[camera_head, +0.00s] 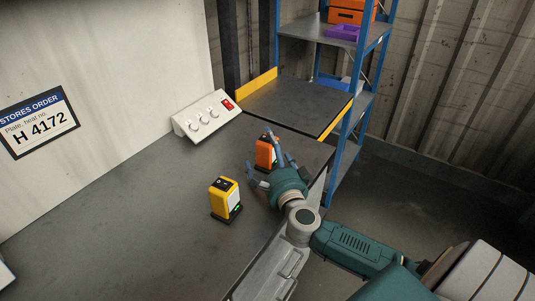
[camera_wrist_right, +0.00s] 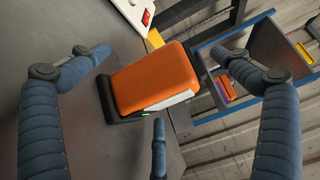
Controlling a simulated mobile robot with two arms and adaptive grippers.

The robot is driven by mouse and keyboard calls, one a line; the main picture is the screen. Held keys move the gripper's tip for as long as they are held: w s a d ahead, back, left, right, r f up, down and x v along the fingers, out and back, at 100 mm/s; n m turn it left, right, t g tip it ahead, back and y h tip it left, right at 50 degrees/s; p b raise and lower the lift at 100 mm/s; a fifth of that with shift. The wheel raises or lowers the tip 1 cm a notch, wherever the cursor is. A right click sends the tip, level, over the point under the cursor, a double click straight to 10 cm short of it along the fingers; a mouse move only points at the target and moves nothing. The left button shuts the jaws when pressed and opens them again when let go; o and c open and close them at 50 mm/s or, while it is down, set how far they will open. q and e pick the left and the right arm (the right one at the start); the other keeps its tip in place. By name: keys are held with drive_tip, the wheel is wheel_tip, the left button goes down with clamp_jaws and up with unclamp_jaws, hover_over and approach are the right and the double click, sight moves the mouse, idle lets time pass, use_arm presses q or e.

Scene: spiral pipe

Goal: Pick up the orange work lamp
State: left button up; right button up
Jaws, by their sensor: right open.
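The orange work lamp (camera_head: 264,152) stands on the dark grey bench near its right edge, on a dark base. In the right wrist view the lamp (camera_wrist_right: 155,78) fills the middle of the picture, with a small green light low on it. My right gripper (camera_head: 264,160) is open, with its blue fingers around the lamp in the head view. In the right wrist view the fingers are spread on either side of the lamp and a third finger is below it; I see no clear contact. Part of the lamp is hidden behind the gripper. My left gripper is not in view.
A yellow lamp-like device (camera_head: 225,199) stands on the bench (camera_head: 130,235), left of my right gripper. A white control box (camera_head: 206,116) with a red switch sits against the white panel. A dark shelf with yellow edges (camera_head: 295,103) and a blue rack (camera_head: 362,90) stand beyond. The bench's front left is clear.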

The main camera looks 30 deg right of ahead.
drive_tip(key=shift+w+d, duration=0.1)
drive_tip(key=shift+w, duration=0.3)
drive_tip(key=shift+s, duration=0.1)
drive_tip(key=c, duration=1.7)
